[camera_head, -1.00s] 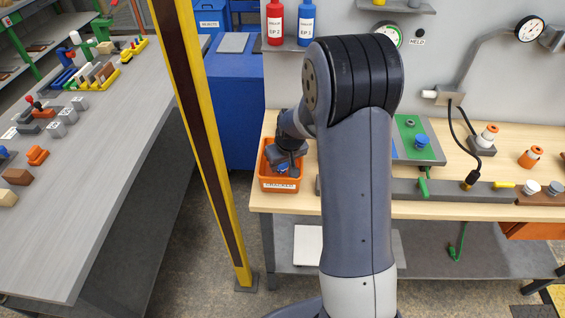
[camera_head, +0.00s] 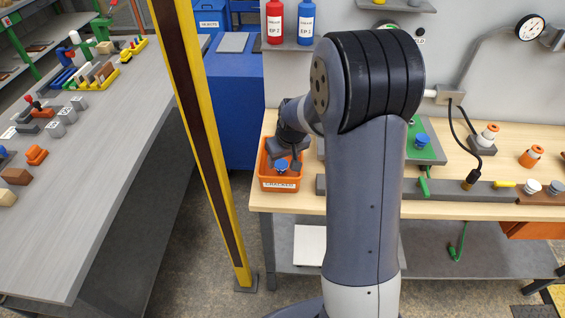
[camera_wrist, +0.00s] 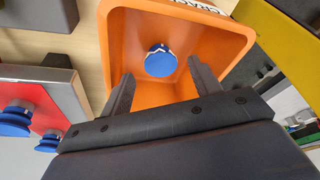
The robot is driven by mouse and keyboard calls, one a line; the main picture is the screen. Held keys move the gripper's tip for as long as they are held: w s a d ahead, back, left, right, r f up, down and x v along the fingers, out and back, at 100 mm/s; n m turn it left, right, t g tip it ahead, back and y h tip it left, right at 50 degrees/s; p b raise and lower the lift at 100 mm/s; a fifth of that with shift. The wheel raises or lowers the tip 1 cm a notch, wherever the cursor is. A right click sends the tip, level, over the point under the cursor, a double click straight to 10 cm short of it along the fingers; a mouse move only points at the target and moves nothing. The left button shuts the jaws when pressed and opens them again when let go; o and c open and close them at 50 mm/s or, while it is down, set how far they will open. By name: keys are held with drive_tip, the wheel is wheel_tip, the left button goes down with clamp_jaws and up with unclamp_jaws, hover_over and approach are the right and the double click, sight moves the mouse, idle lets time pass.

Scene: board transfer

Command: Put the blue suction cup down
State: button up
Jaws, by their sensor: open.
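The blue suction cup (camera_head: 281,166) lies inside the orange bin (camera_head: 279,179), near its middle. In the wrist view the cup (camera_wrist: 160,62) shows as a round blue top against the orange bin (camera_wrist: 130,35), with a pale edge. My gripper (camera_head: 285,155) is over the bin and behind the cup in the head view. In the wrist view its two fingers (camera_wrist: 160,78) are spread wide, one on each side, with nothing between them. The cup is apart from both fingers. Its underside is hidden.
A yellow-black post (camera_head: 205,140) stands left of the bench (camera_head: 310,203).

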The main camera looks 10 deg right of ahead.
sight(282, 165)
drive_tip(key=b+v, duration=0.1)
drive_tip(key=v, duration=0.8)
drive_tip(key=shift+f, duration=0.15)
drive_tip(key=p+x, duration=0.1)
drive_tip(key=x, duration=1.1)
drive_tip(key=shift+f, duration=0.2)
drive_tip(key=shift+r+p, duration=0.3)
drive_tip(key=shift+p, duration=0.05)
